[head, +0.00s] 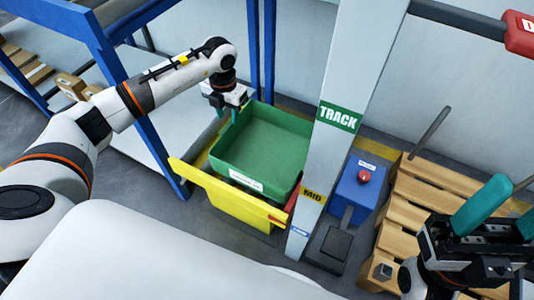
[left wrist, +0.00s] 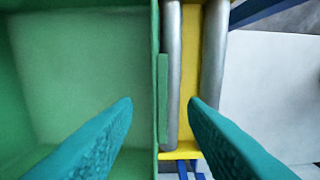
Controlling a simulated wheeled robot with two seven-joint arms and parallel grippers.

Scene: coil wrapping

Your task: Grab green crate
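The green crate (head: 262,148) sits open and empty in the middle of the head view, with a white label on its near side. It rests in a yellow-sided roller stand (head: 232,205). My left gripper (head: 224,108) is at the crate's left wall. In the left wrist view, the open left gripper (left wrist: 160,103) has one teal finger over the crate's inside (left wrist: 75,60) and the other outside its wall, above the rollers. I cannot tell whether either finger touches the crate. My right gripper (head: 514,204) is at the lower right, open and empty.
A grey post (head: 358,65) with TRACK and MID signs stands right of the crate. Beyond it are a blue box with a red button (head: 354,190) and a wooden pallet (head: 425,192). A blue-framed rack (head: 108,62) stands at the left.

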